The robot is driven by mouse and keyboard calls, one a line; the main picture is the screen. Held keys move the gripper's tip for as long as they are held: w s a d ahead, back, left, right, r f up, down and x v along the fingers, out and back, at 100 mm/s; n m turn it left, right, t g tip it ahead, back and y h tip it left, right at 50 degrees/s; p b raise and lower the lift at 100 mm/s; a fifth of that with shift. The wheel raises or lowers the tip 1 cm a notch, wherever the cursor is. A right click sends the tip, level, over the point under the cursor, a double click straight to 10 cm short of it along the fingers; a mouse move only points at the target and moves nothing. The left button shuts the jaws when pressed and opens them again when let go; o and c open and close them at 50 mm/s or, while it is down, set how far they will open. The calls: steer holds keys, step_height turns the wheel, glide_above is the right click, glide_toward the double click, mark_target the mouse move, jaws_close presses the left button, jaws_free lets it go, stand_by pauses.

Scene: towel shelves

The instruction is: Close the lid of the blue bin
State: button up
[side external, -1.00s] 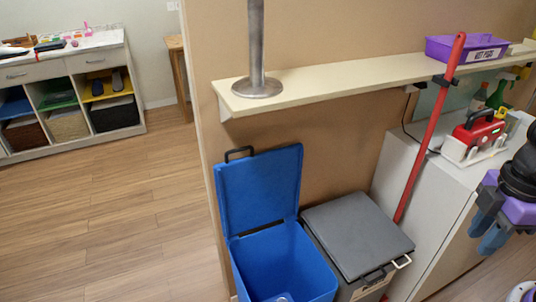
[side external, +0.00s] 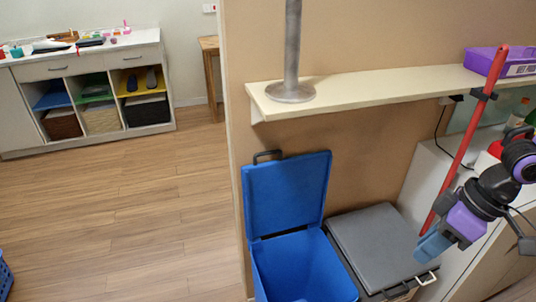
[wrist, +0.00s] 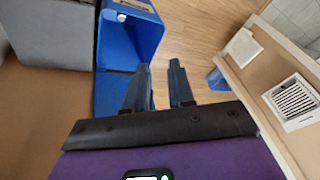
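The blue bin (side external: 303,268) stands on the floor against the tan wall. Its lid (side external: 287,192) is raised upright, leaning back near the wall, with a dark handle at its top edge. My gripper (side external: 431,246) is at the right in the side view, above and right of the grey-lidded bin and apart from the blue bin. In the wrist view, my gripper (wrist: 158,88) shows two separated fingers with nothing between them. The blue bin (wrist: 146,30) and part of its lid (wrist: 112,92) show left of and behind the fingers there.
A closed grey-lidded bin (side external: 379,246) stands right of the blue bin. A shelf (side external: 380,94) with a metal post (side external: 292,50) runs above. A red pole (side external: 464,140) leans beside a white cabinet (side external: 424,176). Open wooden floor (side external: 130,215) lies to the left.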

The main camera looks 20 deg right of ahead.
steer(key=w+a+f+m+t+y, duration=0.1)
steer(key=w+a+f+m+t, duration=0.1)
steer(key=w+a+m, duration=0.4)
steer(key=m+t+y, duration=0.1)
steer(key=m+t, duration=1)
steer(key=m, duration=0.4)
glide_toward(266, 154)
steer(key=x, duration=1)
steer(key=shift+w+a, duration=0.1)
steer(key=shift+w, duration=0.15)
jaws_close()
